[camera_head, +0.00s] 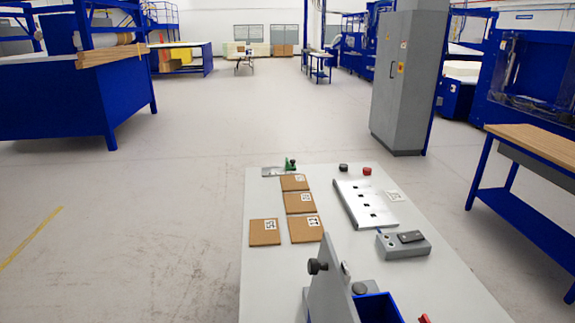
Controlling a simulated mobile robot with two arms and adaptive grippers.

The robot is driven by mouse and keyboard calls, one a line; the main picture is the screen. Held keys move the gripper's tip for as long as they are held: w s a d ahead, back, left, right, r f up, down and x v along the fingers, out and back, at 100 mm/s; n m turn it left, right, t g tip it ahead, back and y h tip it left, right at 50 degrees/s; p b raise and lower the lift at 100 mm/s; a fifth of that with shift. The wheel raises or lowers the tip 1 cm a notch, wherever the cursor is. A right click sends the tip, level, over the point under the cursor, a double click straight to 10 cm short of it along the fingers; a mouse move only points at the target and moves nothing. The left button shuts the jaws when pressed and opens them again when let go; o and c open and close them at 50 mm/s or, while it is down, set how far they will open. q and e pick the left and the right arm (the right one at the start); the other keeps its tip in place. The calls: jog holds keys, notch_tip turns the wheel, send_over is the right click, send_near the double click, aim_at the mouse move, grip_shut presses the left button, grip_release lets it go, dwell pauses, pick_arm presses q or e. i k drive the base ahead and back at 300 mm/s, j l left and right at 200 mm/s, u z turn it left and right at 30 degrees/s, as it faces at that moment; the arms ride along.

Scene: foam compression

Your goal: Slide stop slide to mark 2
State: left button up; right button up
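A light grey table (262,290) stands in front of me. Near its far left corner is a flat metal strip (272,172) with a green and black piece (290,164) at its right end. A silver plate (350,207) with several small dark marks lies right of the table's middle. At the near edge stands a tilted grey bracket (333,285) with a black knob (317,266) on its left. I cannot tell which part is the stop slide, and no numbered mark is readable. Neither gripper shows in the head view.
Several brown square pads (299,203) with printed codes lie left of the plate. A grey box (404,247) with a dark top piece sits right. A black knob (344,167) and red knob (367,171) are at the far edge. A blue bin (378,308) is near the front.

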aim_at(291, 167)
jog(key=k+j, duration=0.15)
jog(key=j, duration=0.2)
jog(key=k+j, duration=0.1)
jog(key=j, duration=0.2)
jog(key=k+j, duration=0.15)
jog(key=j, duration=0.2)
jog(key=i+j+z, duration=0.2)
jog(key=j, duration=0.5)
jog(key=j+z, duration=0.2)
jog(key=j, duration=0.45)
jog(key=i+j+z, duration=0.35)
jog(key=i+j, duration=0.7)
jog(key=j, duration=0.1)
